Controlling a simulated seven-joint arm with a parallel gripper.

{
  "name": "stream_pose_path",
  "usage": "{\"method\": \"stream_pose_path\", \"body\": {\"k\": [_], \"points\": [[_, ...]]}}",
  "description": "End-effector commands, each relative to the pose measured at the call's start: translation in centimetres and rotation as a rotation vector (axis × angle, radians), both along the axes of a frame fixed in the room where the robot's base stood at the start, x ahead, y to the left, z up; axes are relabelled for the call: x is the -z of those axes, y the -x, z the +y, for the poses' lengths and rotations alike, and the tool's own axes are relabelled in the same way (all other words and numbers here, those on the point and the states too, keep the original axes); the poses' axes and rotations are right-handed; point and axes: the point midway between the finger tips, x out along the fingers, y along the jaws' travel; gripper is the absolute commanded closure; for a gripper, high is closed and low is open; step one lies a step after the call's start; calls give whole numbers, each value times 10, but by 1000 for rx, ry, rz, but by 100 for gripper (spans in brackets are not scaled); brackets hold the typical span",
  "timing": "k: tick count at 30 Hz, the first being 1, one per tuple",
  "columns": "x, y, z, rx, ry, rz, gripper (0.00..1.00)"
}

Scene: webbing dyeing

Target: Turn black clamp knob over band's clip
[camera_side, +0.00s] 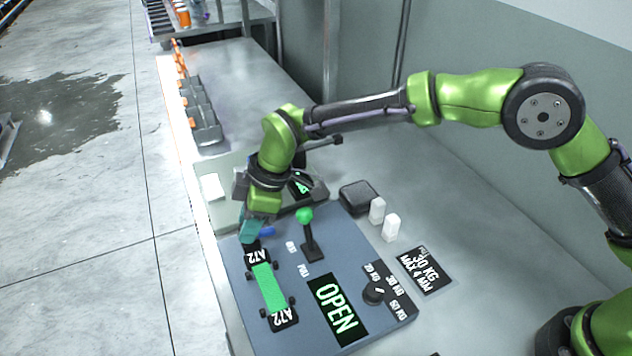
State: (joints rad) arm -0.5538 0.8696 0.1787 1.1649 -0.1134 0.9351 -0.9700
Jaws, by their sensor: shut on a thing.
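A bright green band (270,287) lies on the blue-grey panel, with a black clip marked A72 (260,256) at its far end and another black clip marked A72 (284,319) at its near end. My gripper (250,240) points down at the far clip, its teal fingers shut. What they hold is mostly hidden; it seems to be the black clamp knob by that clip. A blue piece (267,232) shows just right of the fingers. Small black knobs flank the band. How far the clamp knob is turned cannot be seen.
A lever with a green ball (305,215) stands close right of my gripper. An OPEN display (337,309) and a black selector knob (374,292) with KG marks are on the panel (238,285). White blocks (391,228) and a dark box (358,197) stand behind.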

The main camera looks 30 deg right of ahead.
Motion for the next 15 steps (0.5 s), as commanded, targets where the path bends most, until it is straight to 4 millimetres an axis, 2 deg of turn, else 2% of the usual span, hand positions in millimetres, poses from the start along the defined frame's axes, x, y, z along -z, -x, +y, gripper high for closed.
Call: {"method": "stream_pose_path", "body": {"k": [15], "points": [[0, 4, 3, 457, 2, -4, 97]]}}
